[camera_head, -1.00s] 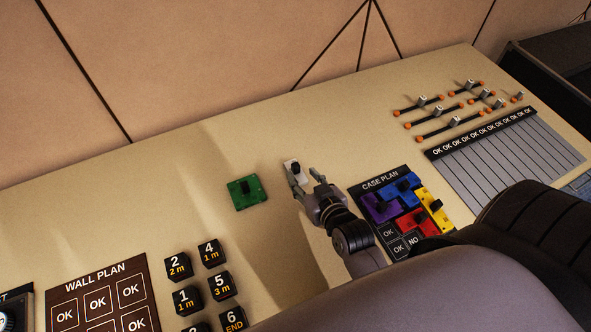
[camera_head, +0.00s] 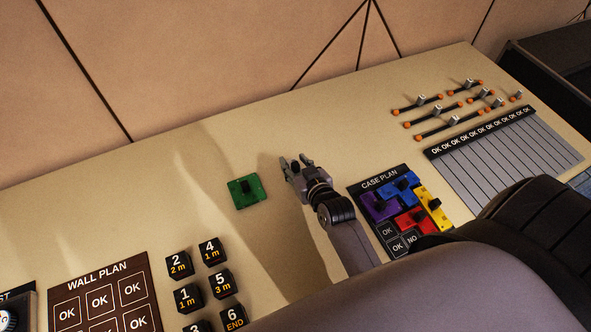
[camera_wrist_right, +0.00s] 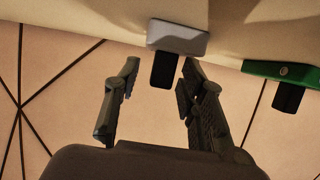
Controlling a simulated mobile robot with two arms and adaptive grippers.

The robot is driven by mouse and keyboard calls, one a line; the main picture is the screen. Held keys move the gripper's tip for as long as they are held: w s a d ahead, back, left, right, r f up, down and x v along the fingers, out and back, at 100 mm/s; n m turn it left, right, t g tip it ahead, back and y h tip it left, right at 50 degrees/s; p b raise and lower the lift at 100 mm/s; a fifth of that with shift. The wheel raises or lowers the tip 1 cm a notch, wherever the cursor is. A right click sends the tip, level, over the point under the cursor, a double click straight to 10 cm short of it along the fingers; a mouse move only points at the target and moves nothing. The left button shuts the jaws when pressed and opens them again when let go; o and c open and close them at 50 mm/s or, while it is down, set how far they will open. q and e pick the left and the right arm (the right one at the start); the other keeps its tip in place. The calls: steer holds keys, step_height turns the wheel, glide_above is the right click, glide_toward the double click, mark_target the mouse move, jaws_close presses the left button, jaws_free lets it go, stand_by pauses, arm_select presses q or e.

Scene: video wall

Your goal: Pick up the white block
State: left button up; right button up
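The white block (camera_wrist_right: 178,37) shows in the wrist view as a pale slab with a black knob (camera_wrist_right: 164,70). The knob points toward my right gripper (camera_wrist_right: 160,66). The two fingers are apart, with the knob between their tips and nearer the right-hand finger in that view. No firm hold on it is visible. In the head view my right gripper (camera_head: 294,160) is over the block's place on the tan table (camera_head: 120,190). My left gripper is out of view.
A green block (camera_head: 244,191) with a black knob lies to the left of the gripper. The CASE PLAN board (camera_head: 381,180) with coloured pieces is to the right. Black numbered cubes (camera_head: 187,298) stand in front. The table behind the gripper is clear.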

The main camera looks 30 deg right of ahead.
jaws_close()
stand_by(0.6)
